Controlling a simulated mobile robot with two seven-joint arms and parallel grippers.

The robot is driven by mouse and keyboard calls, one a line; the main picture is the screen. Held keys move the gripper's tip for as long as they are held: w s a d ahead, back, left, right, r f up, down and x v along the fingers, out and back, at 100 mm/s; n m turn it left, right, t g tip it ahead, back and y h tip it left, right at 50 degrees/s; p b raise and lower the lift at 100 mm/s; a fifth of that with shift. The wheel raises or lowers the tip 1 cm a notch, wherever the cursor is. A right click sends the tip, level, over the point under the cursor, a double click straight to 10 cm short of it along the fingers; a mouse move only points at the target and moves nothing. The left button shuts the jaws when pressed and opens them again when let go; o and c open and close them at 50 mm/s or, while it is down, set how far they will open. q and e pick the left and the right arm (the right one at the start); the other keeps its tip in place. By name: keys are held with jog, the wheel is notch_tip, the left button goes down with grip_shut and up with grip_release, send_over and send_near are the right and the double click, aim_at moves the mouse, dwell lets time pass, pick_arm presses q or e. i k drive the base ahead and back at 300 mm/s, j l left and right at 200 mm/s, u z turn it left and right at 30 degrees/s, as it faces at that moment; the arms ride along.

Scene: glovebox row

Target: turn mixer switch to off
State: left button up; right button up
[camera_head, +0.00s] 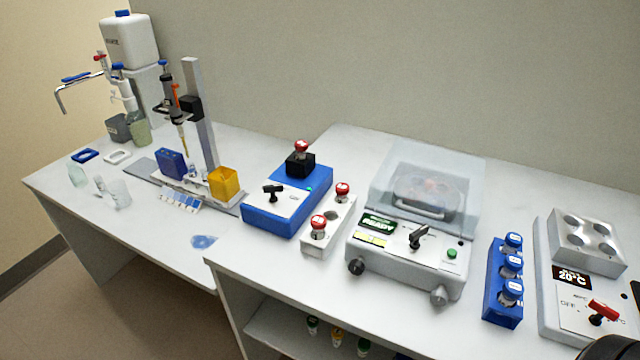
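The mixer (273,215) is a blue box with a pale top panel, left of centre on the bench. Its black switch (272,192) is a lever knob on that panel; I cannot read the marks around it. A black head (299,164) at the mixer's back holds a red-capped vial (301,147). Neither gripper's fingers show in the head view. A dark rounded shape cut off at the bottom right corner may be part of my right arm.
A white rack (328,229) with red-capped vials stands close to the mixer's right. Beyond it are a lidded centrifuge (400,265), a blue vial rack (499,305) and a heater (553,300) reading 20°C. A pipette stand (196,110) and yellow box (223,184) are left.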

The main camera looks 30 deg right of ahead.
aim_at(276, 188)
jog(key=i+j+z, duration=0.1)
jog(key=z, duration=0.25)
jog(key=i+j+z, duration=0.1)
jog(key=j+z, duration=0.35)
jog(key=z, duration=0.25)
jog(key=i+j+z, duration=0.1)
jog(key=j+z, duration=0.4)
jog(key=j, duration=0.4)
jog(key=j+z, duration=0.15)
jog(key=j, duration=0.3)
jog(key=k+j+z, duration=0.1)
jog(key=j, duration=1)
jog(key=k+j+z, duration=0.1)
jog(key=j, duration=0.5)
jog(key=k+j, duration=0.1)
jog(key=j, duration=0.9)
jog(key=i+l, duration=0.25)
jog(key=l+z, duration=0.05)
jog(key=l, duration=0.05)
